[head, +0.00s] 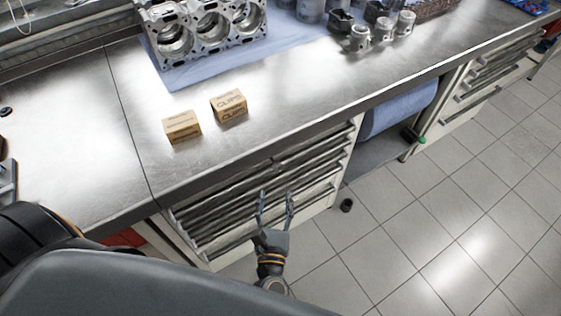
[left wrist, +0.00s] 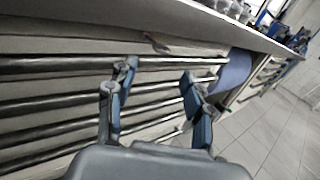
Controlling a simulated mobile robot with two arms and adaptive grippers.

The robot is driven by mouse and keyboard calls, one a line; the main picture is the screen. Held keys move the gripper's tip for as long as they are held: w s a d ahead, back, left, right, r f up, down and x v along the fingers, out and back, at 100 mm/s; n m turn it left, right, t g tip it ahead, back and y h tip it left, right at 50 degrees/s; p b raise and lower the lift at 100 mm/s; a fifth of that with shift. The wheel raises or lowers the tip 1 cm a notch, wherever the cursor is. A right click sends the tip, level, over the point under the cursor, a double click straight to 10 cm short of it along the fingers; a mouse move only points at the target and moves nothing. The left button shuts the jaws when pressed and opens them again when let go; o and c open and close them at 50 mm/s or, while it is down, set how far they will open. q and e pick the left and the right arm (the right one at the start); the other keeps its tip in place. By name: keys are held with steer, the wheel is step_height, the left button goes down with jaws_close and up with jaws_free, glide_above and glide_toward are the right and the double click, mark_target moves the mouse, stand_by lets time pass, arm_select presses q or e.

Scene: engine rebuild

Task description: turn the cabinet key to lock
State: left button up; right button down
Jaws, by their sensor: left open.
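The drawer cabinet (head: 325,172) stands under the steel bench, with several long bar handles across its front. In the left wrist view its front (left wrist: 50,80) fills the left side. A small dark piece that looks like the key (left wrist: 155,43) shows high on the cabinet front, just under the bench edge; its turn angle is too small to tell. My left gripper (head: 276,197) is open and empty in front of the drawers. In the left wrist view its fingers (left wrist: 158,75) are spread below the key, apart from it. My right gripper is out of view.
The bench top (head: 75,125) overhangs the cabinet and holds two small cartons (head: 182,127) (head: 229,106), an engine block (head: 205,35) and pistons (head: 360,38). A blue roll (head: 398,108) hangs right of the cabinet. Tiled floor (head: 430,230) is clear at right.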

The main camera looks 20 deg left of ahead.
mark_target(278, 165)
arm_select(q)
steer(key=p+x, duration=0.2)
steer(key=x, duration=0.7)
steer(key=shift+w, duration=0.35)
steer(key=shift+w+a+f, duration=0.1)
steer(key=shift+w+a, duration=0.1)
steer(key=shift+w, duration=0.2)
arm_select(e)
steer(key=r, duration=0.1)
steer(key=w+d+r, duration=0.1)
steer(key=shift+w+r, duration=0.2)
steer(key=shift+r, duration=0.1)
